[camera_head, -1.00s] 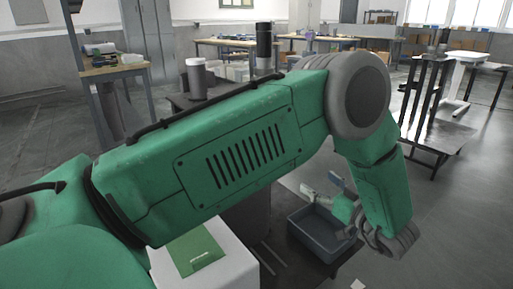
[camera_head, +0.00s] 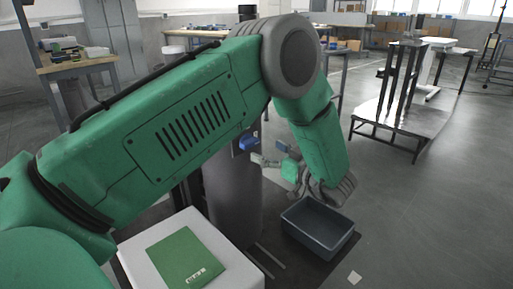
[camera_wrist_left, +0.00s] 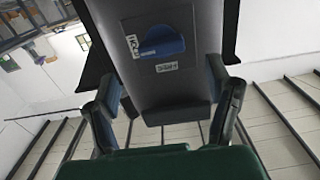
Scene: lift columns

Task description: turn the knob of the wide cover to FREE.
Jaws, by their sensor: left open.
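A blue knob (camera_wrist_left: 161,42) sits on a dark grey cover (camera_wrist_left: 150,90) in the left wrist view. Two small white labels are beside it, one at its left and one below; I cannot read them surely. In the head view the knob (camera_head: 247,140) shows on the upper part of a grey column (camera_head: 236,200). My left gripper (camera_head: 271,152) is open just right of the knob, apart from it. In the wrist view the left gripper (camera_wrist_left: 165,88) has its fingers spread on both sides of the cover, with nothing between them touching the knob. My right gripper is not in view.
A grey-blue bin (camera_head: 318,228) stands on a dark surface below my left gripper. A white box with a green sheet (camera_head: 186,258) on top is at the lower left. Workbenches (camera_head: 75,62) and a dark rack (camera_head: 400,85) stand farther back.

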